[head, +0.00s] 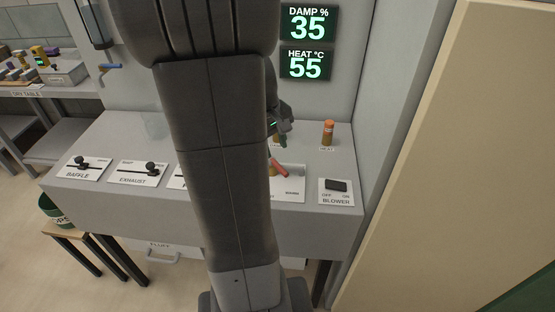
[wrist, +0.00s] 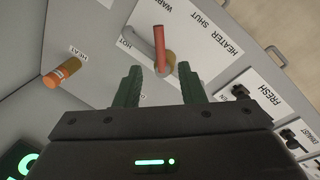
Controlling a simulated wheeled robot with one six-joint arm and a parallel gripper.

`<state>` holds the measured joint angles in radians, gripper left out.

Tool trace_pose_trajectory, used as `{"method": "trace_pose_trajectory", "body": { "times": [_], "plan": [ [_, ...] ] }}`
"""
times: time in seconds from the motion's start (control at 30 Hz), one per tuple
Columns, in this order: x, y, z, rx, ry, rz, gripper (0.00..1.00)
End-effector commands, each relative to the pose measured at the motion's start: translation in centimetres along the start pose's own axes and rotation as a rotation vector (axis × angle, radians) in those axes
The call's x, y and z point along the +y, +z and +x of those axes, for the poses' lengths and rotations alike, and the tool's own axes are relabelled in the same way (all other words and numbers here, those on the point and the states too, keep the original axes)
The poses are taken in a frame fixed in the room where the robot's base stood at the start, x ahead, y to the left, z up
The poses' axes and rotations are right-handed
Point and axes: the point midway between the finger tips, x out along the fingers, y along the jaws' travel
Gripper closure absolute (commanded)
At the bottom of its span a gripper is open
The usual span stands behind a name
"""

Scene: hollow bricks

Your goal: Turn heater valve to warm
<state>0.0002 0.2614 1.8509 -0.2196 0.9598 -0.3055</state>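The heater valve has a red lever (wrist: 160,48) over a grey-brown body on a white plate (wrist: 215,50) lettered HEATER, SHUT, HOT and a partly cut-off word starting WAR. In the wrist view the lever runs nearly straight up the picture, its upper end near the WAR lettering. My gripper (wrist: 159,68) is open, its two green fingers on either side of the lever's lower end with gaps showing; I cannot tell how far above the plate they are. In the head view the red lever (head: 279,168) slants down to the right, below my gripper (head: 283,140); my arm hides part of the plate.
An orange cylinder (head: 328,133) labelled HEAT stands at the back right of the grey bench (head: 120,130). A blower switch (head: 336,186) is right of the valve; exhaust (head: 150,168) and baffle (head: 80,163) sliders are left. Displays (head: 307,65) read HEAT 55 and DAMP 35.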

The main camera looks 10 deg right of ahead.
Motion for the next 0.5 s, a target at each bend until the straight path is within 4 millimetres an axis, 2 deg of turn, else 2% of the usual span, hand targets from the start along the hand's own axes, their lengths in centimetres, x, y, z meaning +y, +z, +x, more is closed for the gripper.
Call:
{"method": "trace_pose_trajectory", "body": {
  "times": [0.03, 0.2, 0.3, 0.5],
  "plan": [
    [0.0, 0.1, 1.3, -0.006, -0.002, 0.001, 0.64],
    [-0.1, 0.1, 4.6, -0.005, -0.003, 0.0, 0.64],
    [0.0, 0.1, 6.0, -0.003, -0.001, 0.001, 0.64],
    [0.0, 0.0, 7.6, -0.001, -0.001, 0.001, 0.64]
  ]
}}
